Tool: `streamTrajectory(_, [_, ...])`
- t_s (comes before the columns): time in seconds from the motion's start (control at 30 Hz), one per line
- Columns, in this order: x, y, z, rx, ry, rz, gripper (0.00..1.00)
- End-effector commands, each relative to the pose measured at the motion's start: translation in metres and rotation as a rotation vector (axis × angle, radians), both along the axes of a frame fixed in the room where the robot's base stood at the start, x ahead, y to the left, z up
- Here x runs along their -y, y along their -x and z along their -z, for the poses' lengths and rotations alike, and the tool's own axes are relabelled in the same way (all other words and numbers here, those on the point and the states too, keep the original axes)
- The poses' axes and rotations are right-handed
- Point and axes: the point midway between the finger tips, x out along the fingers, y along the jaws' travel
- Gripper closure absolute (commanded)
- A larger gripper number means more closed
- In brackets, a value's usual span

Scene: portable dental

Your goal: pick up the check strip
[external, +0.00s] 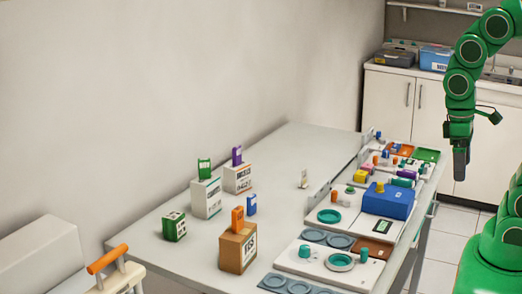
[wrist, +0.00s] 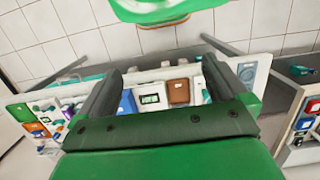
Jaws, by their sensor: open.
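I cannot say for certain which item is the check strip. A small pale upright piece (external: 304,179) stands alone on the table, left of the trays, and may be it. My gripper (external: 460,164) hangs pointing down at the table's right side, apart from the items. In the wrist view my gripper (wrist: 162,66) has its two dark fingers spread with nothing held between them. Beyond the fingers show a white tray with a small dark-green display (wrist: 150,99) and a brown pad (wrist: 179,91).
The white table (external: 285,160) carries a blue box (external: 388,201), teal round parts and small coloured parts along its right side. Several cartons, including a brown one (external: 238,247), stand at the front left. The table's back middle is clear. A cabinet (external: 420,95) stands behind.

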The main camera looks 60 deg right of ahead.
Motion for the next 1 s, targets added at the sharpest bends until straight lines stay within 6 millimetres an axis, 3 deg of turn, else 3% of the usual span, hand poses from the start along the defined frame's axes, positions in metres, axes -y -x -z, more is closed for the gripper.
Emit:
streamTrajectory(0.03, [0.0,0.0,0.0,0.0,0.0,0.0,0.06])
streamTrajectory(0.17, [0.0,0.0,0.0,0.0,0.0,-0.001,0.24])
streamTrajectory(0.4, [0.0,0.0,0.0,0.0,0.0,-0.002,0.61])
streamTrajectory(0.77, [0.001,-0.003,0.0,-0.004,0.006,0.005,0.62])
streamTrajectory(1.0, [0.018,-0.035,-0.001,-0.02,0.089,0.092,0.62])
